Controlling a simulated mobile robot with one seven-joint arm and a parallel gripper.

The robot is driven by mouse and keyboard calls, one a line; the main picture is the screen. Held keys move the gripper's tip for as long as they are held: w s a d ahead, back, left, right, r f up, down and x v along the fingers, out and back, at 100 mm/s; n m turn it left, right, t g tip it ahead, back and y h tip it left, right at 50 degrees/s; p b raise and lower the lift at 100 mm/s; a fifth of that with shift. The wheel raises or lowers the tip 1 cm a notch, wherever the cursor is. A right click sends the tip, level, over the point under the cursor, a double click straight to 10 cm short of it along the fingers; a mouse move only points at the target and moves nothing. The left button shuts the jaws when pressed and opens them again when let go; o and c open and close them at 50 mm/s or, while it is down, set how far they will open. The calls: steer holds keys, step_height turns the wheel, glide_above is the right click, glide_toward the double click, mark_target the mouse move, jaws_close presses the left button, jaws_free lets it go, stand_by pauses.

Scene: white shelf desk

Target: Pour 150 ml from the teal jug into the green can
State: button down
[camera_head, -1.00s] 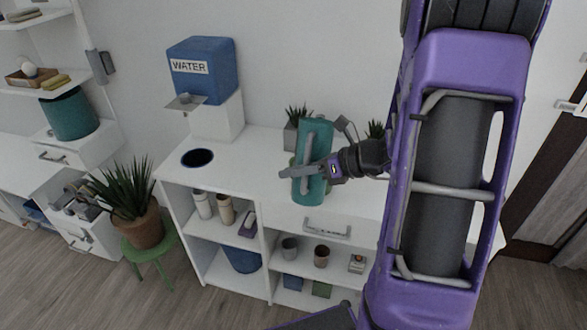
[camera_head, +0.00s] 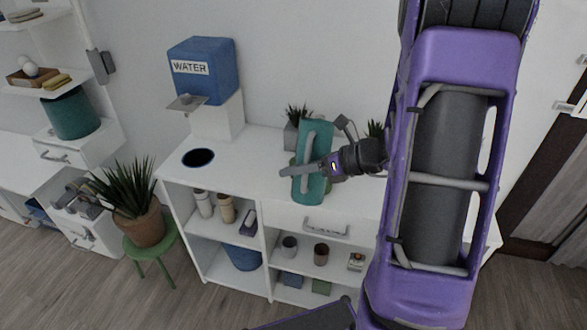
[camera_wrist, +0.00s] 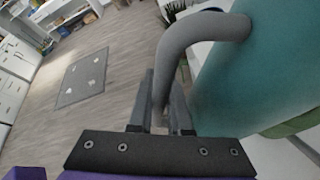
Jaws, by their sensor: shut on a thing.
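The teal jug (camera_head: 317,185) is above the white desk top in the head view, its grey handle (camera_head: 308,150) facing the camera. My gripper (camera_head: 308,169) is shut on that handle. In the wrist view the handle (camera_wrist: 172,50) passes between my two fingers (camera_wrist: 162,100), and the jug's teal wall (camera_wrist: 245,75) fills the right side. The green can is not clearly seen; a small green patch (camera_head: 293,160) shows at the jug's left edge, mostly hidden behind it. A green surface (camera_wrist: 293,123) also shows at the right of the wrist view. The jug's contents are not visible.
Potted plants (camera_head: 291,133) stand at the back of the desk, close behind the jug. The desk top between hole and jug is clear.

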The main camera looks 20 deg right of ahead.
steer(key=shift+w+d+r+p, duration=0.2)
steer(key=shift+w+r+p, duration=0.15)
steer(key=shift+r+p, duration=0.6)
stand_by(0.4)
steer(key=shift+w+m, duration=0.1)
steer(key=shift+m, duration=0.2)
steer(key=shift+w+d+r+g, duration=0.1)
steer(key=shift+d+r+g, duration=0.05)
steer(key=shift+r+g, duration=0.15)
steer(key=shift+f+m+y, duration=0.4)
steer(key=shift+f+m, duration=0.1)
stand_by(1.5)
steer(key=shift+f+m+g, duration=0.25)
steer(key=shift+m+g, duration=0.15)
steer(key=shift+g, duration=0.1)
stand_by(0.5)
steer(key=shift+w+d+r+m+g+y, duration=0.15)
steer(key=shift+r+m+g+y, duration=0.1)
steer(key=shift+r+m+y, duration=0.2)
steer(key=shift+w+d+r+m+g+y, duration=0.15)
steer(key=shift+r+m+g+y, duration=0.15)
steer(key=shift+r+m, duration=0.2)
stand_by(2.1)
